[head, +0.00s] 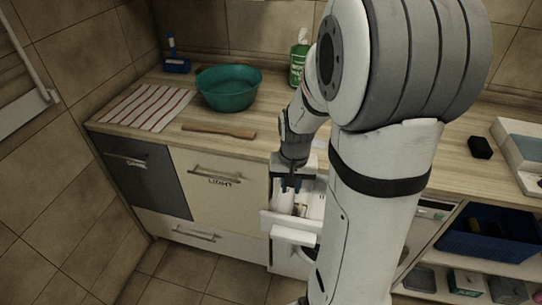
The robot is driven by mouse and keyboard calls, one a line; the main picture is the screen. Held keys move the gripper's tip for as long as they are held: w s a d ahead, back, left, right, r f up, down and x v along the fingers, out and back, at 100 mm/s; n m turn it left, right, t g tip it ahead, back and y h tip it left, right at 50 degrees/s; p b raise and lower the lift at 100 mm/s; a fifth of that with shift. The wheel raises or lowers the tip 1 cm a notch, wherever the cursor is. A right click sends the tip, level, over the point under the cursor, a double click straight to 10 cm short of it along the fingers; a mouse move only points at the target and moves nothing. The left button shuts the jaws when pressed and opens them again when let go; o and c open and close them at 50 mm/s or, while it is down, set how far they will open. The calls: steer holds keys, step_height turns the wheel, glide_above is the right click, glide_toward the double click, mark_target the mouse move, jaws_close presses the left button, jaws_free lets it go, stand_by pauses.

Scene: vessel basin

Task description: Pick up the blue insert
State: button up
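My gripper (291,184) points down over an open white drawer (268,221) below the counter's front edge. Its fingers are small and dark here, so I cannot tell whether they are open or shut, or whether they touch anything. Some light-coloured items lie in the drawer, partly hidden by my gripper and arm. Two blue things show elsewhere: a dark blue bin (463,243) in the open shelf at right, and a small blue object with an upright handle (177,66) at the back left of the counter. I cannot tell which is the blue insert.
A teal basin (228,100), a striped cloth (146,107), a wooden stick (218,131) and a green bottle (299,63) are on the counter. A black block (480,148) lies at right. My arm hides the counter's middle. Small boxes sit on the lower shelf.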

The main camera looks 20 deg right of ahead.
steer(key=m+p, duration=0.2)
glide_above(300, 206)
steer(key=shift+g, duration=0.4)
steer(key=f, duration=0.3)
steer(key=w+f, duration=0.1)
steer(key=f, duration=0.1)
steer(key=shift+s+d+f, duration=0.1)
steer(key=shift+f, duration=1.4)
steer(key=shift+s+f+p, duration=0.15)
steer(key=shift+f+p, duration=0.1)
steer(key=shift+f, duration=1.05)
steer(key=shift+s+f+p, duration=0.15)
steer(key=shift+f+p, duration=0.05)
steer(key=shift+f, duration=1.05)
steer(key=shift+c, duration=0.2)
jaws_close()
